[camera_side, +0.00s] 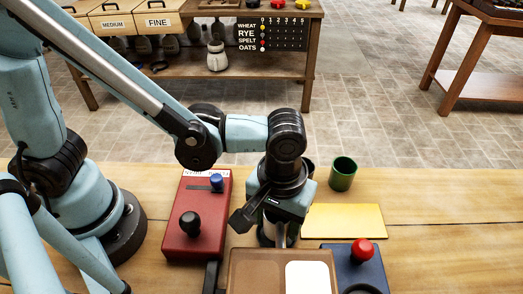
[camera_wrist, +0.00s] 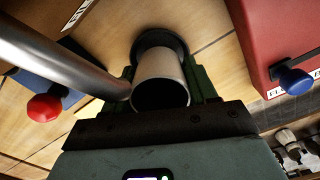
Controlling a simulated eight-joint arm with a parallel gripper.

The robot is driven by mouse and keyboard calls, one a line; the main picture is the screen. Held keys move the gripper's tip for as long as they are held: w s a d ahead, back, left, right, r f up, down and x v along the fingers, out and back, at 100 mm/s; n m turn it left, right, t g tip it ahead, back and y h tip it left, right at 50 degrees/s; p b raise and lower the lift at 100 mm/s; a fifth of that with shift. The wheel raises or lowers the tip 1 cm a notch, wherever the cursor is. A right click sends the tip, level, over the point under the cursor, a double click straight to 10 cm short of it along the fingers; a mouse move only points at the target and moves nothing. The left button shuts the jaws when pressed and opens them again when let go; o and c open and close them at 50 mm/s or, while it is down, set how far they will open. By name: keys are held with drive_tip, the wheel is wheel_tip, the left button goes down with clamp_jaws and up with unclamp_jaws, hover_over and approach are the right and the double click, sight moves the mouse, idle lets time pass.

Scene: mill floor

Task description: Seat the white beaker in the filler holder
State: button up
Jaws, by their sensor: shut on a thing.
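In the wrist view the white beaker (camera_wrist: 160,68) is between the fingers of my gripper (camera_wrist: 162,80), its dark open mouth facing the camera. Its far end meets a dark round ring (camera_wrist: 160,38), which looks like the filler holder. I cannot tell whether the beaker's base is inside the ring or just above it. In the side view my gripper (camera_side: 277,232) points down over the table, behind the brown-topped unit. There the beaker and holder are mostly hidden by the gripper and wrist.
A thick metal tube (camera_wrist: 60,62) runs close beside the beaker. A red box (camera_side: 196,240) with black and blue knobs stands left of the gripper. A green cup (camera_side: 343,172), yellow board (camera_side: 343,221) and blue box (camera_side: 345,262) with a red knob (camera_side: 362,250) are right.

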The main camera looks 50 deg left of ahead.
drive_tip(key=shift+f, duration=0.8)
idle(3.1)
drive_tip(key=o, duration=0.8)
drive_tip(key=shift+o, duration=0.2)
drive_tip(key=shift+r, duration=0.1)
wheel_tip(320, 180, up, 11)
idle(0.7)
drive_tip(key=w+a+m+t, duration=0.2)
drive_tip(key=a+t, duration=0.1)
drive_tip(key=a, duration=0.8)
drive_tip(key=w+a+r+m+t, duration=0.1)
drive_tip(key=w+a+t, duration=0.2)
drive_tip(key=a, duration=0.8)
drive_tip(key=shift+a+m+t, duration=0.35)
drive_tip(key=shift+m+t, duration=0.05)
drive_tip(key=shift+t, duration=0.2)
